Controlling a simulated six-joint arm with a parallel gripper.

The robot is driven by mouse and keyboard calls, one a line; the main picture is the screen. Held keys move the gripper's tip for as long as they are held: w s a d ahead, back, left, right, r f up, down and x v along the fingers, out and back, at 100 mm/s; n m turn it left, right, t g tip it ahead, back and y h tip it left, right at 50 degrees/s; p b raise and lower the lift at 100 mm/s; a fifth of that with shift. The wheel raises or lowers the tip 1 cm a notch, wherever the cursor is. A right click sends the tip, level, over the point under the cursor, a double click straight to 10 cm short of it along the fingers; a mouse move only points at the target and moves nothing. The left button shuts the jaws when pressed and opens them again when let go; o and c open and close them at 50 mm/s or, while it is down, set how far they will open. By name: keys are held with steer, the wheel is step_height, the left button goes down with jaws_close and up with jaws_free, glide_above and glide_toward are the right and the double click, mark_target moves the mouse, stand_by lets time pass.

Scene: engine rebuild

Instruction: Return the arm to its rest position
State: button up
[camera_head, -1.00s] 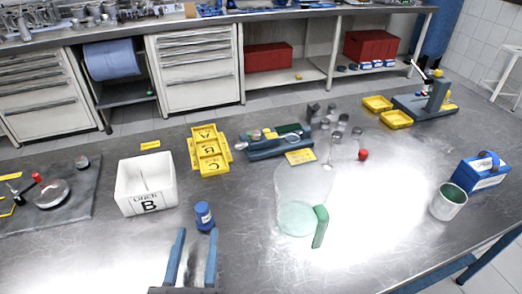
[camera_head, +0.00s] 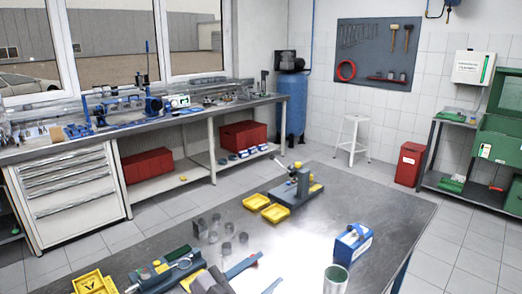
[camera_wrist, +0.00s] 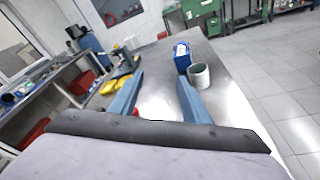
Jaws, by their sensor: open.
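My gripper (camera_head: 258,276) shows at the lower edge of the head view, with its two blue fingers spread apart and nothing between them. In the wrist view my gripper (camera_wrist: 160,92) also shows both fingers apart and empty, pointing along the metal workbench (camera_wrist: 222,62). The fingers appear above the bench surface; the exact height cannot be told. Most of my arm lies outside the head view.
On the bench (camera_head: 388,222) are a blue-grey press-like fixture (camera_head: 300,182), two yellow trays (camera_head: 274,212), several grey metal cylinders, a blue box (camera_head: 352,245) and a white-grey cup (camera_head: 335,280). A tool holder (camera_head: 165,272) stands near the gripper's left. Open floor lies to the right.

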steer(key=s+d+f+m+g, duration=0.2)
steer(key=d+f+g, duration=0.1)
steer(key=d, duration=0.2)
steer(key=s+d+f+m+g+p, duration=0.1)
steer(key=s+d+f+m+g, duration=0.1)
steer(key=d, duration=0.3)
steer(key=s+d+f+m+g, duration=0.3)
steer(key=d+f+g, duration=0.1)
steer(key=d, duration=0.1)
steer(key=shift+f+m+p, duration=0.3)
steer(key=shift+m+p, duration=0.05)
steer(key=shift+m, duration=0.05)
steer(key=s+f+m+g+y+p, duration=0.2)
steer(key=s+f+m+y, duration=0.4)
steer(key=m, duration=0.9)
steer(key=s+g+y, duration=0.1)
steer(key=s+y, duration=0.2)
steer(key=shift+s+f+g, duration=0.25)
steer(key=shift+s+g, duration=0.05)
steer(key=shift+g, duration=0.1)
